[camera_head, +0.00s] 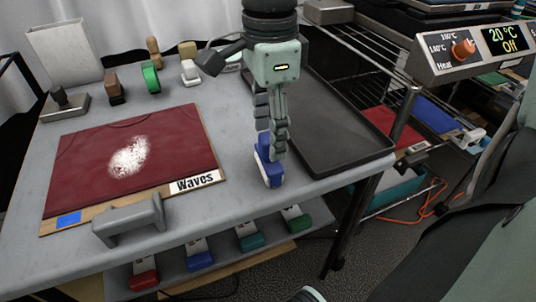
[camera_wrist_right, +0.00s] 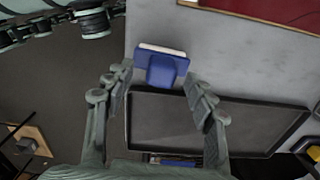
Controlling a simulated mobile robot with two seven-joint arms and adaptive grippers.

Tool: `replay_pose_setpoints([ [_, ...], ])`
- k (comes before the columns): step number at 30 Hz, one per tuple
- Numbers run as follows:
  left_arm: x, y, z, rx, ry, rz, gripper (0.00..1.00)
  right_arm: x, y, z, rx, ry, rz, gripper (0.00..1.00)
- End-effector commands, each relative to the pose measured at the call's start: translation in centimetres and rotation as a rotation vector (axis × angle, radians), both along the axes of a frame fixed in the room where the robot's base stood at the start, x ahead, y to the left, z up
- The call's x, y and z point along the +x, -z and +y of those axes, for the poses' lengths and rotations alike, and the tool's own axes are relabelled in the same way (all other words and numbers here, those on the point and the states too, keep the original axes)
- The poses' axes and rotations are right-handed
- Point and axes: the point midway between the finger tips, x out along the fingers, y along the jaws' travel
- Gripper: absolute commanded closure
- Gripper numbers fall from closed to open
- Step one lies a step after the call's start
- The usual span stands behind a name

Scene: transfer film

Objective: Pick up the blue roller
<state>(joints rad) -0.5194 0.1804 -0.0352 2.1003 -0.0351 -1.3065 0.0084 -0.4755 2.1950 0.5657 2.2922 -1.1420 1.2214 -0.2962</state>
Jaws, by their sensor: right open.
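The blue roller (camera_head: 270,172) stands on the grey table near its front right edge. It has a blue body with a white part, and its upper part is partly hidden behind the fingers. In the right wrist view the blue roller (camera_wrist_right: 162,70) lies just ahead of the fingertips, roughly centred between them. My right gripper (camera_head: 271,145) points down over the roller. In the right wrist view the right gripper (camera_wrist_right: 160,82) is open, with a finger towards each side of the roller and nothing held. Whether a finger touches it is unclear. My left gripper is not in view.
A dark tray (camera_head: 345,160) lies right of the roller. A red screen frame marked "Waves" (camera_head: 85,150) lies left. A grey handle-like tool (camera_head: 128,221) sits at the front. Several colored rollers rest on the lower shelf.

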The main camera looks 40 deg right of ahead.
Motion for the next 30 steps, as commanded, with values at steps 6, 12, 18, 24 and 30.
replay_pose_setpoints([
  [6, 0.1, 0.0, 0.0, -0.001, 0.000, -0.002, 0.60, 0.0, 2.0, 0.0, 0.001, 0.001, 0.000, 0.45],
  [12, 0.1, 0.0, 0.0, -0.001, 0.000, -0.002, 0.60, 0.0, 2.0, 0.0, 0.001, 0.001, -0.001, 0.45],
  [18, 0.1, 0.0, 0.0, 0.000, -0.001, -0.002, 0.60, 0.0, 2.0, 0.0, 0.001, 0.001, -0.001, 0.70],
  [24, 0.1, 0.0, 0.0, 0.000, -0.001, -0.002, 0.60, 0.0, 2.0, 0.0, 0.001, 0.001, -0.001, 0.94],
  [30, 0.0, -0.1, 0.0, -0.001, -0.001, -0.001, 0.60, 0.1, 1.9, 0.0, 0.001, 0.001, -0.001, 1.00],
])
